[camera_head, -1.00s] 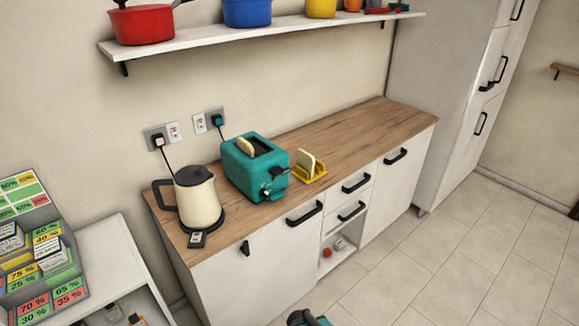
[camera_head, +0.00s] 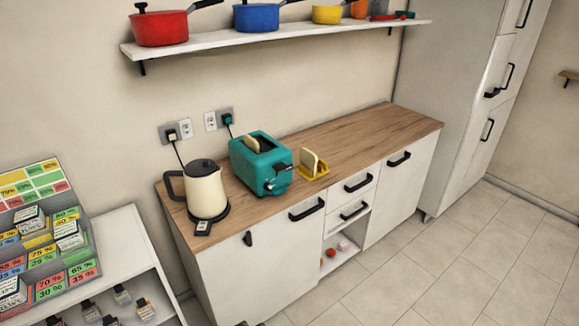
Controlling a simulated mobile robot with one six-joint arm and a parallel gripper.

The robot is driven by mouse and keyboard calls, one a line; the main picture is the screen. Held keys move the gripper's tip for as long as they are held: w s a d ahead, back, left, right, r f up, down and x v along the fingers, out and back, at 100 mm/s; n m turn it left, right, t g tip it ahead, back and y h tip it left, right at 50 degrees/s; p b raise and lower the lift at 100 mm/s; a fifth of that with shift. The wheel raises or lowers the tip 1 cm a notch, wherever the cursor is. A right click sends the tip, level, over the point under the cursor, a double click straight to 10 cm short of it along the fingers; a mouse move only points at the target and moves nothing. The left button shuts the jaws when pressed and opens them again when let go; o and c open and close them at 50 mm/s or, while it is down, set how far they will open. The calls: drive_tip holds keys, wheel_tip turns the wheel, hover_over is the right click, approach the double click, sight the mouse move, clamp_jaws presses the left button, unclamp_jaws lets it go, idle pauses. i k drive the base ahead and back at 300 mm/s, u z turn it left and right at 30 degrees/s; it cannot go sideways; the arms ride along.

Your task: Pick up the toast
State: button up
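A slice of toast (camera_head: 251,144) stands upright in a slot of the teal toaster (camera_head: 262,171), its top half showing above the slot. A second slice of bread or toast (camera_head: 309,161) stands in a small yellow rack (camera_head: 324,170) just right of the toaster. Both sit on the wooden worktop. My gripper is not in view. A small dark shape at the bottom edge may be part of my arm, but I cannot tell.
A cream kettle (camera_head: 206,191) stands left of the toaster. The worktop (camera_head: 375,132) is clear to the right. A shelf (camera_head: 290,41) with pots hangs above.

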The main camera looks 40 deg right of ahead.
sight(309, 160)
drive_tip(key=u, duration=0.9)
drive_tip(key=k, duration=1.25)
drive_tip(key=z, duration=0.4)
drive_tip(key=i, duration=1)
drive_tip(key=u, duration=0.1)
